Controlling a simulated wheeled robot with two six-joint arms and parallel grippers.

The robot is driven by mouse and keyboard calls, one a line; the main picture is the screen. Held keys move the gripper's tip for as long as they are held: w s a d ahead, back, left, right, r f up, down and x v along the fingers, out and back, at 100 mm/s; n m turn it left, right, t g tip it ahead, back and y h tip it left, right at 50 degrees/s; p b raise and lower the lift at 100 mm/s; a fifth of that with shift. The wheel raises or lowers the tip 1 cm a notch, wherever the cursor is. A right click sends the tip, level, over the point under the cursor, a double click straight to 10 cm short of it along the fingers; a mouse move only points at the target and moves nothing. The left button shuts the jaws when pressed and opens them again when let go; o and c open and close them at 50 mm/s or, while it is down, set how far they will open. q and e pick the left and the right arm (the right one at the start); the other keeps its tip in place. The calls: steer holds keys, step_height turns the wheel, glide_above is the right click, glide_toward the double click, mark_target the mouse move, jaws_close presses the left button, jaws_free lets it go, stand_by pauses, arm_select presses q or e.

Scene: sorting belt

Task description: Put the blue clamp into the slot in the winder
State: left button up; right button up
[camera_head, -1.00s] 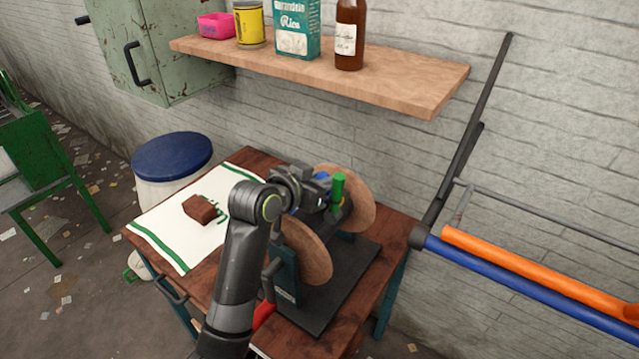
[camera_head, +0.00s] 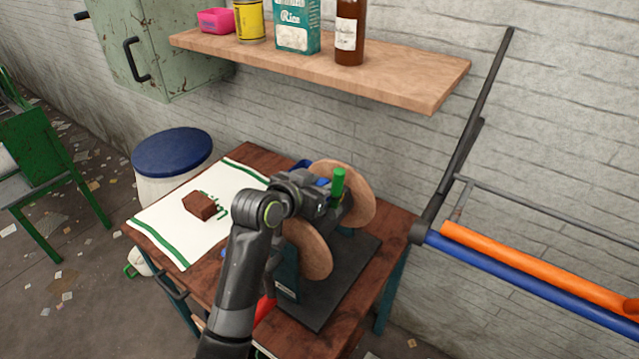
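The winder has two round wooden discs (camera_head: 352,185) on a dark base plate (camera_head: 345,285), with an upright green handle (camera_head: 338,184). My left gripper (camera_head: 318,190) is over the winder, between the discs and beside the green handle. A small bit of blue (camera_head: 322,182) shows at its fingers, which may be the blue clamp; most of it is hidden. The gripper hides the slot, and its fingers are too covered to tell whether they are open or shut. My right gripper is not in view.
The winder stands on a wooden table (camera_head: 258,158). A brown block (camera_head: 200,205) lies on a white cloth (camera_head: 165,225) at left. Another blue thing (camera_head: 302,165) shows behind my gripper. A shelf (camera_head: 400,82) with several containers hangs above. Orange and blue bars (camera_head: 530,262) are at right.

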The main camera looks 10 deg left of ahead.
arm_select(q)
steer(key=shift+o, duration=0.8)
steer(key=shift+r, duration=0.85)
steer(key=v, duration=1.2)
steer(key=shift+f+b, duration=0.25)
steer(key=shift+b, duration=0.2)
steer(key=shift+a, duration=0.1)
